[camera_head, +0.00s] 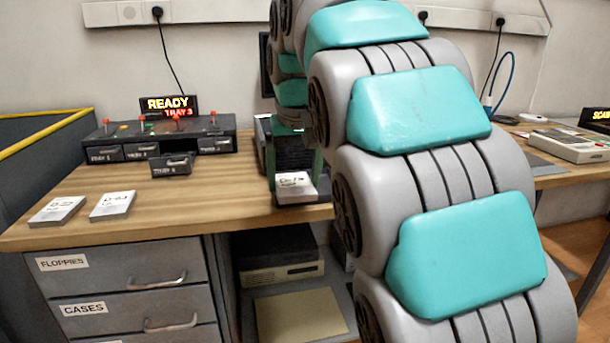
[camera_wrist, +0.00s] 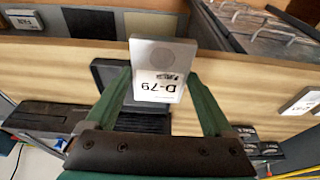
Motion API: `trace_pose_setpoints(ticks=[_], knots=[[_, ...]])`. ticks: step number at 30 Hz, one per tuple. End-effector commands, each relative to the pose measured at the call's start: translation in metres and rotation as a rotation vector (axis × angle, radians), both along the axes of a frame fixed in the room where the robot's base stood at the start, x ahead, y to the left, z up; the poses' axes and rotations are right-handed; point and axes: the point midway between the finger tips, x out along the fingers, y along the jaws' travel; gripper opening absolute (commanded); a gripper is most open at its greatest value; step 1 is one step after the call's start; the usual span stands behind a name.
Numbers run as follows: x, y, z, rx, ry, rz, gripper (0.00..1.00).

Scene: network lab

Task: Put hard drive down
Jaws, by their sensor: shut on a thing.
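My gripper (camera_wrist: 160,76) is shut on a white hard drive (camera_wrist: 164,58) labelled D-79, with one green finger on each side of it. In the head view the held drive (camera_head: 295,186) is by the desk's front edge, left of my arm. I cannot tell whether it touches the wood. Two other white drives, a left one (camera_head: 57,210) and a right one (camera_head: 112,205), lie on the wooden desk (camera_head: 215,200) at the front left.
A black tray unit (camera_head: 160,137) stands at the back, with one tray (camera_head: 172,164) pulled out. Its sign (camera_head: 169,105) reads READY, TRAY 3. Grey drawers (camera_head: 125,290) are below the desk. Bare wood lies between the right loose drive and my gripper.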

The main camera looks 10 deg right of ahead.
Motion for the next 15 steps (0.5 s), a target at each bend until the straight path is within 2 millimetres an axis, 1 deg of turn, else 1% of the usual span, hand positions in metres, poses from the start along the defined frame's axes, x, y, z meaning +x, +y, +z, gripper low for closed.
trace_pose_setpoints(ticks=[1,3,9,12,15], knots=[[0.01,-0.005,0.0,0.001,-0.001,-0.002,0.18],[0.023,-0.011,0.0,0.0,-0.003,-0.002,0.18],[0.056,-0.026,-0.004,-0.002,-0.005,-0.001,0.18],[0.071,-0.033,-0.006,-0.001,-0.003,-0.001,0.18],[0.081,-0.037,-0.006,-0.001,-0.005,0.0,0.18]])
